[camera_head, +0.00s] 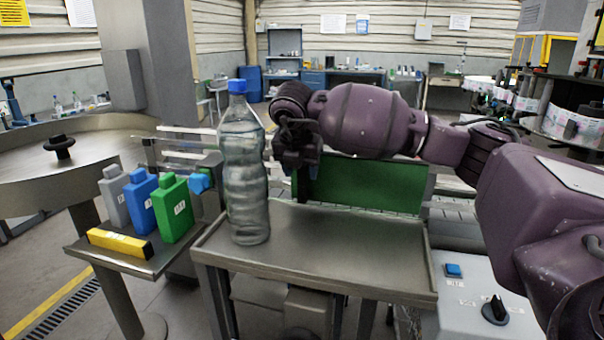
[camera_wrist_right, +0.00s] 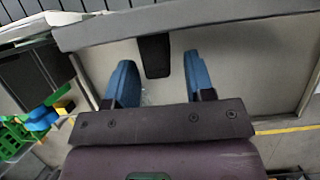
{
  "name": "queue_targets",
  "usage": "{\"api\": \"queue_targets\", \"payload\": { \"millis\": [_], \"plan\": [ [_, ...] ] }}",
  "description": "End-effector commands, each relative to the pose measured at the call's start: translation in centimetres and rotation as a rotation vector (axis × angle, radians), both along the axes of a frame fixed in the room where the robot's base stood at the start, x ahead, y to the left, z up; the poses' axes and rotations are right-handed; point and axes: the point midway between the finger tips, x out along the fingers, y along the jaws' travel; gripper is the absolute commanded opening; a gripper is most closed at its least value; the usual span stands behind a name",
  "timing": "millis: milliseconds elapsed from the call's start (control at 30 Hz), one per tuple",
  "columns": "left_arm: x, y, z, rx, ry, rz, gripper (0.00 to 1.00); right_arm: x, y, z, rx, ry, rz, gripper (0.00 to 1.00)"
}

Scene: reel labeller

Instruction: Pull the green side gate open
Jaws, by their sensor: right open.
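The green side gate (camera_head: 365,185) is an upright green panel behind the tray table in the head view. It looks closed, though its left end is hidden behind my right gripper. My right gripper (camera_head: 300,165) points down in front of the panel's left end. In the right wrist view, my right gripper (camera_wrist_right: 157,68) is open, with one blue finger on each side of a black handle-like piece (camera_wrist_right: 155,55). That piece joins a long grey bar (camera_wrist_right: 200,25). A gap shows on both sides of it, so the fingers seem not to touch it. My left gripper is not in view.
A clear bottle with a blue cap (camera_head: 243,170) stands on the metal tray table (camera_head: 340,262), left of my right gripper. A side shelf (camera_head: 130,262) holds grey, blue and green containers and a yellow block (camera_head: 118,243). A control box (camera_head: 470,300) is at lower right. The table's middle is clear.

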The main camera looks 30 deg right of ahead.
Motion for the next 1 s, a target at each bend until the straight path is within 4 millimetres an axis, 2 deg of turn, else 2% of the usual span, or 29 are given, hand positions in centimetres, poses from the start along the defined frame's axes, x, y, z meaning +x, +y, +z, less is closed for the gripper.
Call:
{"api": "queue_targets", "payload": {
  "millis": [200,567,867,900,1000],
  "plan": [
    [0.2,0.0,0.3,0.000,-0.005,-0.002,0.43,0.5,-0.6,-1.8,-0.001,0.001,0.000,0.49],
    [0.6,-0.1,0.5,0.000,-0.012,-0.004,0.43,0.6,-0.6,-2.1,0.000,0.000,0.001,0.49],
    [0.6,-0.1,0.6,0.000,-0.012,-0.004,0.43,0.6,-0.6,-2.1,0.000,0.000,0.001,0.03],
    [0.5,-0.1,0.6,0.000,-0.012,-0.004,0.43,0.6,-0.6,-2.1,0.000,0.000,0.001,0.00],
    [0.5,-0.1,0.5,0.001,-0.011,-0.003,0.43,0.6,-0.6,-2.1,0.000,0.000,0.001,0.00]
  ]
}}
